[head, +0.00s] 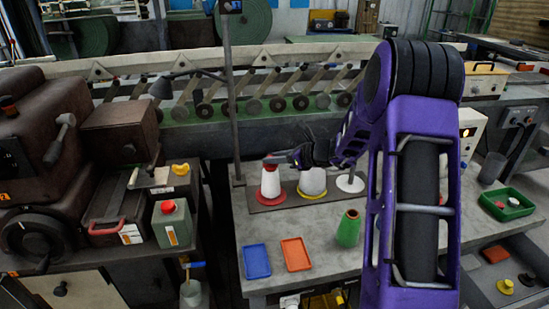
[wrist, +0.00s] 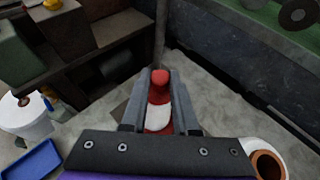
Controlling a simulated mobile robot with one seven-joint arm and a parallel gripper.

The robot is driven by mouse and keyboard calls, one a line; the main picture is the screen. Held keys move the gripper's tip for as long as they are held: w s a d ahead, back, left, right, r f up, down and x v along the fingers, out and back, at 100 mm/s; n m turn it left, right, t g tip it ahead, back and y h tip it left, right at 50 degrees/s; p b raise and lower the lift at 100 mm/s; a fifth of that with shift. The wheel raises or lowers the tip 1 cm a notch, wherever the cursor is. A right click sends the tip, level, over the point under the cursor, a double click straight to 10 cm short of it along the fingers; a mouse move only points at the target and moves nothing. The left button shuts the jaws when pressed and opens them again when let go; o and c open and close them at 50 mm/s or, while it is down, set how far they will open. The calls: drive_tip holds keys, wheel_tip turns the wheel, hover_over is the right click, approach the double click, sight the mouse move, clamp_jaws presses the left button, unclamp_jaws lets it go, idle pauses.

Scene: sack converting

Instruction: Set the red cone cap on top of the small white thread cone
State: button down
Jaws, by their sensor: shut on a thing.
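The small white thread cone (head: 271,184) stands upright on a red base at the left of the dark rack board, and it also shows in the wrist view (wrist: 158,118). My gripper (head: 273,159) reaches in from the right, right at the top of this cone. The red cone cap (wrist: 160,77) is between my two fingers, which are shut on it. In the wrist view the cap lines up with the cone. Whether it rests on the cone tip or is just above it, I cannot tell. The fingers partly hide the cap in the head view.
A larger white cone (head: 312,183) on a yellow base and a white spindle base (head: 350,183) stand close on the right. A green cone (head: 348,228), a blue tray (head: 257,261) and an orange tray (head: 296,254) lie in front. A thin upright post (head: 231,90) rises just behind.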

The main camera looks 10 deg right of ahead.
drive_tip(key=shift+f+b, duration=0.3)
drive_tip(key=shift+f, duration=0.1)
drive_tip(key=c, duration=0.6)
unclamp_jaws()
drive_tip(key=p+v, duration=0.1)
drive_tip(key=v, duration=1.6)
drive_tip(key=shift+s, duration=0.2)
drive_tip(key=shift+d+r, duration=0.1)
